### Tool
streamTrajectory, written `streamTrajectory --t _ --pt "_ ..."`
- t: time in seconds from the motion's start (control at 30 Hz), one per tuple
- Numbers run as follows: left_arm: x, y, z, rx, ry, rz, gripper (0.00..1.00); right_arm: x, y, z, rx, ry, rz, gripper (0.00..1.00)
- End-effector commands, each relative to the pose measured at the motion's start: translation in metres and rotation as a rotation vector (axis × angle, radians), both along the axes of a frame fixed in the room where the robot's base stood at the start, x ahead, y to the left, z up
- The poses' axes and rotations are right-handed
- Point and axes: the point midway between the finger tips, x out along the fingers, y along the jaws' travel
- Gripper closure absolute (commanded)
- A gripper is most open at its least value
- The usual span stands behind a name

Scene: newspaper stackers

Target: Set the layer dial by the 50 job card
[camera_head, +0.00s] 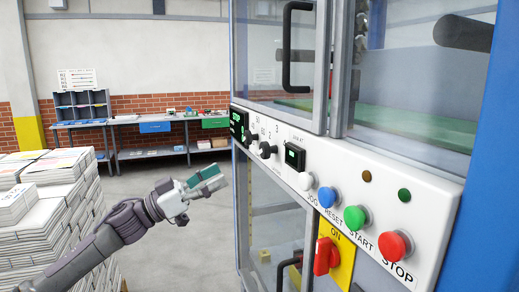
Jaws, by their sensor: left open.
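The white control panel (330,165) of the machine runs across the right half. Two small black knobs sit at its left part: one knob (252,141) and, to its right, another knob (267,150) with small numbers above it, including 2 and 3. I cannot tell for sure which is the layer dial, nor its setting. I cannot make out a 50 job card. My right gripper is not in view.
A green-lit display (238,123) and a counter (294,156) flank the knobs. Blue, green and red buttons (395,245) and a red rotary switch (325,256) sit further right. Newspaper stacks (45,215) stand at left. A workbench (155,127) is at the back; floor between is clear.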

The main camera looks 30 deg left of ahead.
Motion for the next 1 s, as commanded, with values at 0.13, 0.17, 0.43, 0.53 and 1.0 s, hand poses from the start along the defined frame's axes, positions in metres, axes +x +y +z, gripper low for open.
streamTrajectory --t 0.13,0.17,0.43,0.53,1.0 --pt "0.016 -0.014 0.016 -0.002 -0.006 0.000 0.33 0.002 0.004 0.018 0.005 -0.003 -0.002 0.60" --pt "0.019 -0.017 0.018 -0.003 -0.005 0.000 0.33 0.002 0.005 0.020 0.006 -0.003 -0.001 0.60" --pt "0.055 -0.049 0.038 -0.004 -0.004 0.000 0.33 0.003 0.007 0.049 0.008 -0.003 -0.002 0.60" --pt "0.066 -0.059 0.043 -0.003 -0.003 0.001 0.33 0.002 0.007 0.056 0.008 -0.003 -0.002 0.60" --pt "0.081 -0.072 0.045 0.000 0.000 0.002 0.33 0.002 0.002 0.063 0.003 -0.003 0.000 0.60"
